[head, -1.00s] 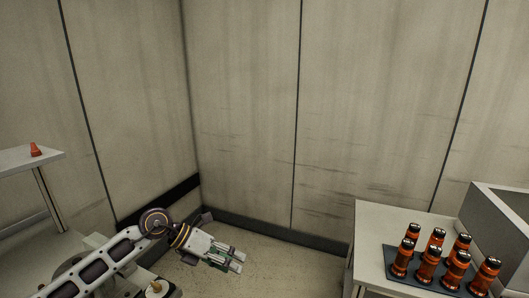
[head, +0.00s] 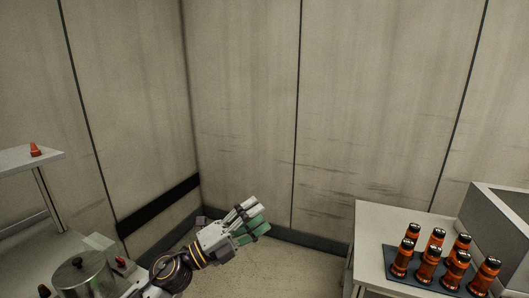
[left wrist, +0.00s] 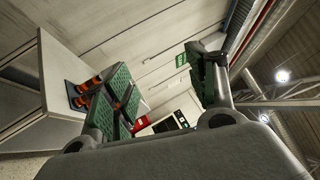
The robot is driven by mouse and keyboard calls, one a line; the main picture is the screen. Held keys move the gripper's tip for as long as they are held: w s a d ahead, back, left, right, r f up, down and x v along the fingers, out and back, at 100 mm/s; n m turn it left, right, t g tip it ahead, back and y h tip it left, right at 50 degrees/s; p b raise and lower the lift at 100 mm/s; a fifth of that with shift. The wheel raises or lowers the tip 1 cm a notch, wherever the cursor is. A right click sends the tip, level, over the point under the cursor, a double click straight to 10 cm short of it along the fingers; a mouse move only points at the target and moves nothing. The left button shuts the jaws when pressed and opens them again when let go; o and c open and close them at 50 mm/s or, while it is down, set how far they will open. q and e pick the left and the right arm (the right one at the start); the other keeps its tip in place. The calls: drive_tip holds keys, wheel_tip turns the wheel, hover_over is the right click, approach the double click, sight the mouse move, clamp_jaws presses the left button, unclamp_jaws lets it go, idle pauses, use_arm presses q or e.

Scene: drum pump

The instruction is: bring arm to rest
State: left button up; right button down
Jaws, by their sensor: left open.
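My left gripper (head: 255,222) is in the lower middle of the head view, its arm coming in from the bottom left. It is raised over the floor, clear of both tables. Its fingers have green pads. In the left wrist view the gripper (left wrist: 165,90) shows its fingers spread apart with nothing between them. My right gripper is not in view.
A white table (head: 375,225) at right holds a dark tray (head: 402,283) of several orange-and-black bottles (head: 428,262) and a grey box (head: 505,215). At left are a metal pot (head: 85,277) and an orange cone-shaped object (head: 36,150) on a shelf (head: 20,160). Floor between is clear.

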use_arm(q)
drive_tip(key=w+a+f+n+t+y, duration=0.2)
drive_tip(key=a+n+t+y, duration=0.3)
drive_tip(key=n, duration=0.4)
drive_tip(key=w+a+f+n+t+y, duration=0.2)
drive_tip(key=a+n+t+y, duration=0.2)
drive_tip(key=a+n+y, duration=0.3)
drive_tip(key=s+a+f+n+g+y, duration=0.25)
drive_tip(key=f+n+y, duration=0.2)
drive_tip(key=f, duration=0.25)
drive_tip(key=s+a+f+n+g+y, duration=0.25)
drive_tip(key=a+f+n, duration=0.2)
drive_tip(key=f, duration=0.25)
drive_tip(key=s+f+n+g, duration=0.2)
drive_tip(key=s+f+g, duration=0.4)
drive_tip(key=s+f, duration=0.3)
drive_tip(key=s+f+n+g, duration=0.2)
drive_tip(key=s+f+g, duration=0.45)
drive_tip(key=s, duration=0.55)
wheel_tip(320, 180, down, 34)
drive_tip(key=s+a, duration=0.2)
drive_tip(key=s+a+f, duration=0.3)
drive_tip(key=s+f, duration=0.6)
drive_tip(key=s, duration=0.1)
drive_tip(key=s+a+f+g, duration=0.1)
drive_tip(key=s+a+f, duration=0.2)
drive_tip(key=s+f, duration=0.7)
drive_tip(key=shift+s+a, duration=0.35)
drive_tip(key=shift+s, duration=0.25)
drive_tip(key=shift+f, duration=0.1)
